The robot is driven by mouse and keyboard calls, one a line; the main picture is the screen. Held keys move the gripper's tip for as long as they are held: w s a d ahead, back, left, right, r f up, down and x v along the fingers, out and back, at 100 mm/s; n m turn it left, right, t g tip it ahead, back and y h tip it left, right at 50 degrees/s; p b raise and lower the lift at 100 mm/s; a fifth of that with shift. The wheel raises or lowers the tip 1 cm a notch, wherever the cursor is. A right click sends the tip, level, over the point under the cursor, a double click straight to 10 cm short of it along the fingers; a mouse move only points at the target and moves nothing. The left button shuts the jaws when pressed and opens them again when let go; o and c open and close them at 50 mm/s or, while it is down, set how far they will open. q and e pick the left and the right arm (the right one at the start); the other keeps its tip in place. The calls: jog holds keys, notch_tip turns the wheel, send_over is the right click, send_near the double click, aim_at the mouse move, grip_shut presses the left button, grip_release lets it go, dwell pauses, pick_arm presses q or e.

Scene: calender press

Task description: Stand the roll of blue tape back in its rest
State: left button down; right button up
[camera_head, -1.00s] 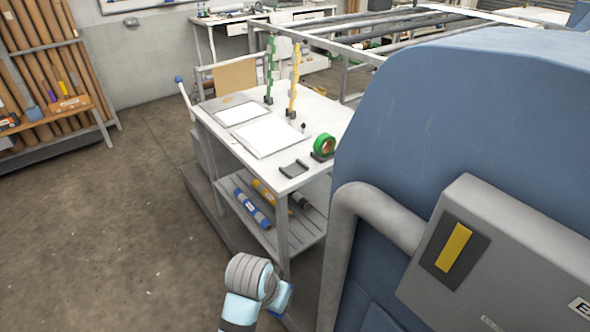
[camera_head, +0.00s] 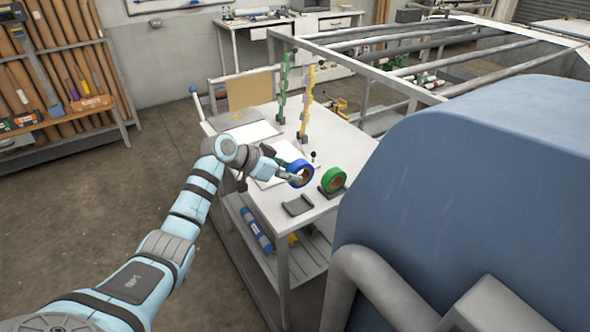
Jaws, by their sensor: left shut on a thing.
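The roll of blue tape (camera_head: 299,173) is in my left gripper (camera_head: 290,176), held upright above the white table (camera_head: 322,209). My left arm reaches in from the lower left and the gripper is shut on the roll. An empty dark grey rest (camera_head: 297,206) sits near the table's front edge, just below the held roll. A roll of green tape (camera_head: 333,180) stands in a similar rest to the right. My right gripper does not show.
A green stand (camera_head: 282,90) and a yellow stand (camera_head: 306,100) rise from the table behind the roll. White sheets (camera_head: 252,134) lie to the left. A large blue machine housing (camera_head: 470,190) fills the right. Rolls lie on the lower shelf (camera_head: 310,262).

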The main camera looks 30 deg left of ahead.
pick_arm(q)
jog(key=shift+s+d+f+b, duration=0.15)
jog(key=shift+s+f+b, duration=0.5)
jog(key=shift+f+b, duration=0.2)
jog(key=f+b, duration=0.1)
jog(key=w+f+b, duration=0.1)
jog(key=f, duration=0.1)
jog(key=f+b, duration=0.1)
jog(key=f, duration=0.1)
jog(key=shift+w+f, duration=0.15)
jog(key=shift+w, duration=0.1)
jog(key=shift+f+b, duration=0.2)
jog(key=shift+b, duration=0.15)
jog(key=shift+s+r, duration=0.15)
jog(key=shift+s, duration=0.25)
jog(key=c, duration=1.3)
grip_release()
jog(key=shift+w, duration=0.2)
jog(key=shift+s, duration=0.1)
jog(key=v, duration=1.1)
jog(key=shift+s+a+r, duration=0.2)
jog(key=shift+s+r, duration=0.05)
jog(key=shift+s, duration=0.05)
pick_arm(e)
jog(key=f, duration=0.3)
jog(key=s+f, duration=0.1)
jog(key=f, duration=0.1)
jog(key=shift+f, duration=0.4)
